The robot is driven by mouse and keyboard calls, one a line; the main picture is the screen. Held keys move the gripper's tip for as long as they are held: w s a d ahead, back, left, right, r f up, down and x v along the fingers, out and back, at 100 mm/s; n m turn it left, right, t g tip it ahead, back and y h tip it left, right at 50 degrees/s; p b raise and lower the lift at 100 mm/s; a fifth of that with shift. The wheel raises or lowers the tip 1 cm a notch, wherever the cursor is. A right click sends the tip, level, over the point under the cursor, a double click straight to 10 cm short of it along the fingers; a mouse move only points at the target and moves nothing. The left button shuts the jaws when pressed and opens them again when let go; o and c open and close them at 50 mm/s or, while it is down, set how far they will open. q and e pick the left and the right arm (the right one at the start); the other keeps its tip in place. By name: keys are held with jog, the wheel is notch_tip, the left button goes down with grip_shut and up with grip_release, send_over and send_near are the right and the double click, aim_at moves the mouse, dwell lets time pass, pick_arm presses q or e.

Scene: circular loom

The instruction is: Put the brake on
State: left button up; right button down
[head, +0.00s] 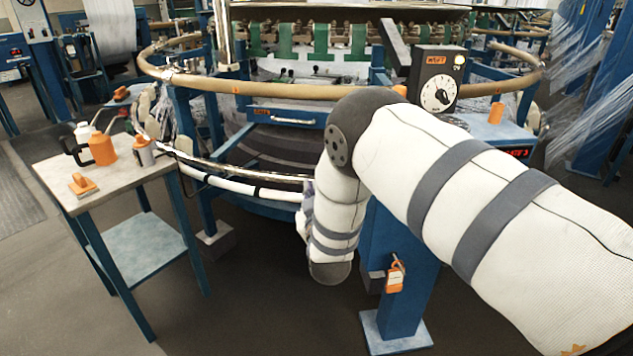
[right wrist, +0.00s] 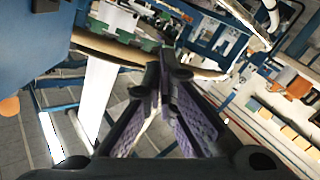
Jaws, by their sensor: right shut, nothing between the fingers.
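My right arm comes in from the right and bends down in front of the circular loom (head: 285,91). My right gripper (head: 303,212) is mostly hidden behind my forearm, by the loom's lower rail. In the right wrist view the two dark fingers of the right gripper (right wrist: 167,72) with purple pads meet at the tips, with nothing held. A control box (head: 436,80) marked WEFT has a white dial, above a blue post (head: 400,265) with an orange tag (head: 395,278). No part is clearly labelled as the brake, so I cannot tell which it is. My left gripper is out of view.
The loom's tan ring (head: 270,90) and the lower white rail (head: 235,186) curve near my arm.

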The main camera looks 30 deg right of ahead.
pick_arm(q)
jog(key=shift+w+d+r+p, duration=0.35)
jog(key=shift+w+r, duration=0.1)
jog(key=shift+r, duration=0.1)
pick_arm(e)
jog(key=v, duration=0.6)
jog(key=shift+s+d+f, duration=0.2)
jog(key=shift+s+d, duration=0.05)
jog(key=shift+d, duration=0.15)
jog(key=s+a+f+g+y+p, duration=0.15)
jog(key=s+f+g, duration=0.35)
jog(key=s+f, duration=0.5)
jog(key=s+a+f+g+y, duration=0.2)
jog(key=s+f+g+y, duration=0.15)
jog(key=s+f, duration=0.55)
pick_arm(q)
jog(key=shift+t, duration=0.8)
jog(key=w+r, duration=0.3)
jog(key=shift+p, duration=0.35)
pick_arm(e)
jog(key=s+a+r+g+y, duration=0.1)
jog(key=s+g, duration=0.4)
jog(key=s, duration=0.9)
jog(key=s+a+g+y, duration=0.1)
jog(key=s+a+g, duration=0.2)
jog(key=s, duration=1.2)
jog(key=shift+s+r+m+g, duration=0.2)
jog(key=shift+r+m+g, duration=0.2)
jog(key=shift+g, duration=0.65)
